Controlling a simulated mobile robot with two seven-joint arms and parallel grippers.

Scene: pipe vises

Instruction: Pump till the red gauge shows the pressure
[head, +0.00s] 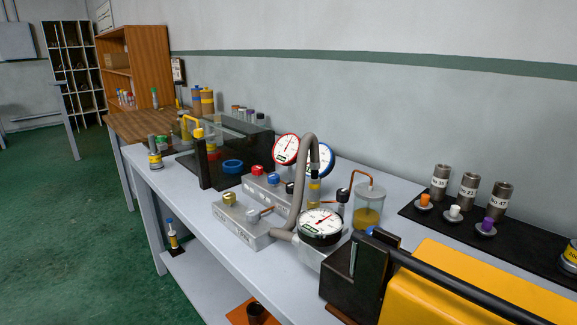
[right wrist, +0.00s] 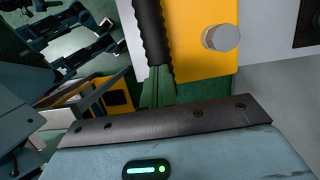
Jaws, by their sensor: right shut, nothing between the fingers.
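The red gauge (head: 286,149) has a red rim and a white dial. It stands upright at the back of the bench fittings, and its reading is too small to tell. A yellow block (head: 455,285) with a black bar (head: 460,285) across it, which looks like the pump and its lever, stands at the front right. In the right wrist view, my right gripper (right wrist: 157,82) has its green fingers shut and empty. A black ribbed grip (right wrist: 150,35) lies just beyond the fingertips; I cannot tell whether they touch. The yellow face (right wrist: 195,60) is beside it.
A black-rimmed gauge (head: 320,226) and a blue-rimmed gauge (head: 322,158) stand near the red one. A grey hose (head: 301,185) arches between the fittings. A glass jar (head: 369,205) stands behind. Labelled cylinders (head: 469,189) stand on a dark mat at the right.

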